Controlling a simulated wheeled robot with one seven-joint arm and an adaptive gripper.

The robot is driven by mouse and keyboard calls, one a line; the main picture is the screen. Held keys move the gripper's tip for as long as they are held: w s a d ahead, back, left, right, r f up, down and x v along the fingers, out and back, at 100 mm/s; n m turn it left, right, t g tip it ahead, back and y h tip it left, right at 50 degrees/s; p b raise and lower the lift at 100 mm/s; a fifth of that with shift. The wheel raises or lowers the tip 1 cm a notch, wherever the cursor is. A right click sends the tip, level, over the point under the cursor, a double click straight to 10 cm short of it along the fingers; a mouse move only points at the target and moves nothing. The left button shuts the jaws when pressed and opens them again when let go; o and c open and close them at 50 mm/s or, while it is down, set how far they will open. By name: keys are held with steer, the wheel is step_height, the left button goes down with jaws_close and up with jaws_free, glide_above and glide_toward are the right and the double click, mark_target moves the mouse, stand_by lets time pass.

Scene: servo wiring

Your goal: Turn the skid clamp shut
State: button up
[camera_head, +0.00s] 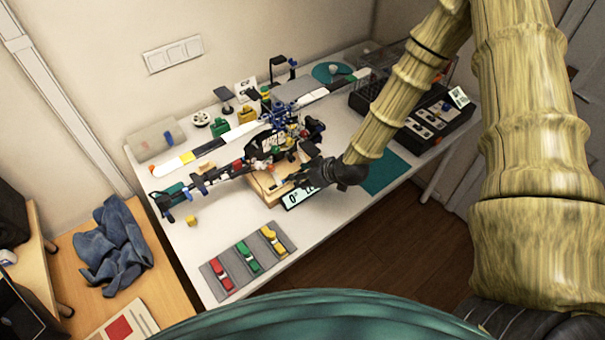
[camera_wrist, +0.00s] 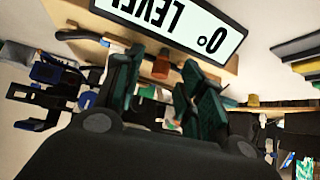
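A dark model with a long tail boom (camera_head: 215,177) stands on a light wooden block (camera_head: 262,190) in the middle of the white table. My gripper (camera_head: 295,180) is low beside the block's right side. In the wrist view my gripper's two green-padded fingers (camera_wrist: 165,88) stand apart with a gap between them. A small orange-brown knob (camera_wrist: 161,67) on a wooden edge shows beyond this gap; I cannot tell whether it is the skid clamp or whether the fingers touch it. A sign reading "0° LEVEL" (camera_wrist: 178,22) is close by, upside down in the wrist view.
A grey tray (camera_head: 233,276) with red, green and yellow pieces lies at the table's front. A small yellow cube (camera_head: 191,220) lies left of the block. A teal mat (camera_head: 386,172) and a dark equipment box (camera_head: 437,118) are at the right. The front-left tabletop is mostly clear.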

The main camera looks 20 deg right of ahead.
steer(key=shift+w+a+f, duration=0.15)
steer(key=shift+f, duration=0.05)
jaws_close()
